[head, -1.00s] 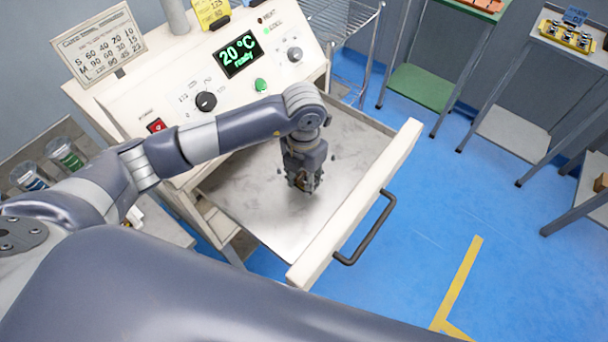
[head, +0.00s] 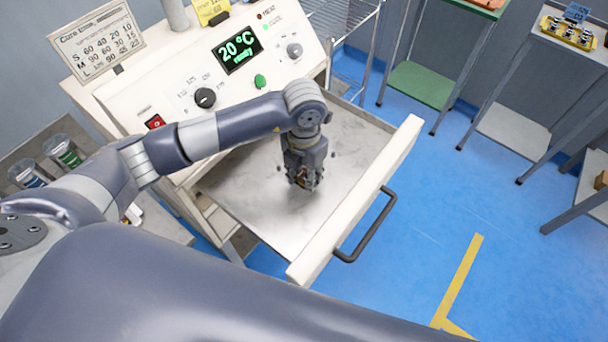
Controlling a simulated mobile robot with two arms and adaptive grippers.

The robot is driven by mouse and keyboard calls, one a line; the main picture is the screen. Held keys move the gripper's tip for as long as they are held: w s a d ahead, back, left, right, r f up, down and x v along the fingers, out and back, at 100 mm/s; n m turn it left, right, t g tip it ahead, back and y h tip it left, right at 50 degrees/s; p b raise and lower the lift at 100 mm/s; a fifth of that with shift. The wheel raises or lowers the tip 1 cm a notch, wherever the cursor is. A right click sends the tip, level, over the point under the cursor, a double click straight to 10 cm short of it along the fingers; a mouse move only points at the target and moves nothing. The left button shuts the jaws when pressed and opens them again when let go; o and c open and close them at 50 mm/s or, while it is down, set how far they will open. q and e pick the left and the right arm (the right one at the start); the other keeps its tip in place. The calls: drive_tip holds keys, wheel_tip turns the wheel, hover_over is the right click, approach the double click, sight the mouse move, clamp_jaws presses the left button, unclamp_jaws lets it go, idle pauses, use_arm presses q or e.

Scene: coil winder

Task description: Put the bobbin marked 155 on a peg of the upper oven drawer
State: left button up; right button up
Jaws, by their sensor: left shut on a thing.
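The upper oven drawer (head: 240,200) is pulled out, with a bare metal floor, a white front and a dark handle. A few small dark pegs (head: 334,154) show around my gripper. My left gripper (head: 304,186) points down inside the drawer, near its middle. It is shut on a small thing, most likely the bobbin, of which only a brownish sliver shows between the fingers. The mark 155 cannot be read, and I cannot tell whether the bobbin touches a peg. My right gripper is not in view.
The oven panel (head: 180,90) reads 20 °C ready, behind the drawer. Jars with green and blue bobbins (head: 62,152) stand at the left. A wire rack (head: 350,40) and side tables (head: 510,130) stand at the back right. The blue floor right of the drawer is clear.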

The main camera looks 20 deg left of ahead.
use_arm(q)
drive_tip(key=shift+f, duration=0.15)
drive_tip(key=shift+f+b, duration=0.95)
drive_tip(key=shift+b, duration=0.1)
drive_tip(key=o, duration=1.1)
drive_tip(key=shift+c, duration=0.2)
drive_tip(key=shift+r, duration=0.15)
wheel_tip(320, 180, up, 12)
